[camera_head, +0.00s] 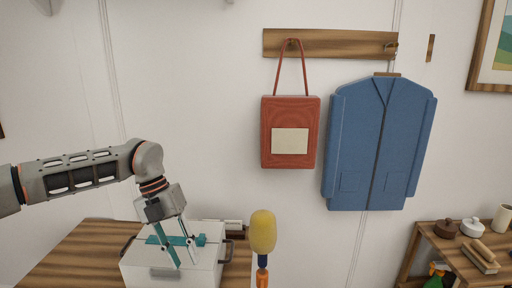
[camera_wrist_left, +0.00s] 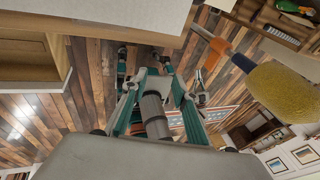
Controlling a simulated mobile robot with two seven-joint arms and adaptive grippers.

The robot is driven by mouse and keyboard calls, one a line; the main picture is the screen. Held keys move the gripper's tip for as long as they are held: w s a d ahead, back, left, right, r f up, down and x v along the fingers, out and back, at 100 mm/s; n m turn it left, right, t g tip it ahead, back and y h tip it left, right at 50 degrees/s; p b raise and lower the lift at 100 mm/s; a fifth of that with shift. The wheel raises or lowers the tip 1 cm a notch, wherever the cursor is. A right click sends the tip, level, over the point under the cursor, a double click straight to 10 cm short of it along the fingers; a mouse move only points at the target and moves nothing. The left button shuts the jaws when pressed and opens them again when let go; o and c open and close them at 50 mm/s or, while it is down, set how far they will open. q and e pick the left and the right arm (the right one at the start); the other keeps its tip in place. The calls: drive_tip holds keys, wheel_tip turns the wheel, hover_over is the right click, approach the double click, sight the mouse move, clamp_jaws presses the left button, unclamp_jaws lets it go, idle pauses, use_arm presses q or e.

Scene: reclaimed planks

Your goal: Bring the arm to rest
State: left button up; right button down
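My left arm comes in from the left in the head view. Its gripper (camera_head: 187,263) points down in front of a white box, with a gap between its fingertips and nothing seen between them. In the left wrist view the teal and grey fingers of the same gripper (camera_wrist_left: 160,72) are spread apart and empty. I cannot tell from the head view whether the fingertips touch the box. My right gripper is in neither view.
The white box (camera_head: 140,272), with dark side handles, sits on a plank table (camera_head: 75,252). A yellow duster (camera_head: 263,232) stands upright right of it. A red bag (camera_head: 290,112) and blue jacket (camera_head: 368,140) hang behind. A shelf (camera_head: 440,247) stands at right.

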use_arm(q)
drive_tip(key=s+d+f+n+t+h, duration=0.1)
drive_tip(key=s+d+f+h, duration=0.1)
drive_tip(key=s+d+h, duration=0.3)
drive_tip(key=s+d+f+n+h, duration=0.15)
drive_tip(key=d+h, duration=0.25)
drive_tip(key=d, duration=0.4)
drive_tip(key=s+d+f+n+t+h, duration=0.1)
drive_tip(key=s+d+f+h, duration=0.1)
drive_tip(key=d+h, duration=0.3)
drive_tip(key=w+a+f+n+t+y, duration=0.1)
drive_tip(key=a+f+n+t+y, duration=0.5)
drive_tip(key=a+f+n+t, duration=0.95)
drive_tip(key=s+a+f+n+g+y, duration=0.3)
drive_tip(key=s+a+f+n+y, duration=0.15)
drive_tip(key=s+a+f, duration=0.35)
drive_tip(key=s+a+f+n+g+y, duration=0.25)
drive_tip(key=s+a+f+y, duration=0.25)
drive_tip(key=s+a, duration=0.4)
drive_tip(key=w+d+n, duration=0.1)
drive_tip(key=d+n, duration=0.1)
drive_tip(key=d, duration=0.4)
drive_tip(key=w+d+r+n+t, duration=0.1)
drive_tip(key=d+n, duration=0.2)
drive_tip(key=d, duration=0.3)
drive_tip(key=shift+w+n+h, duration=0.3)
drive_tip(key=shift+w+h, duration=0.05)
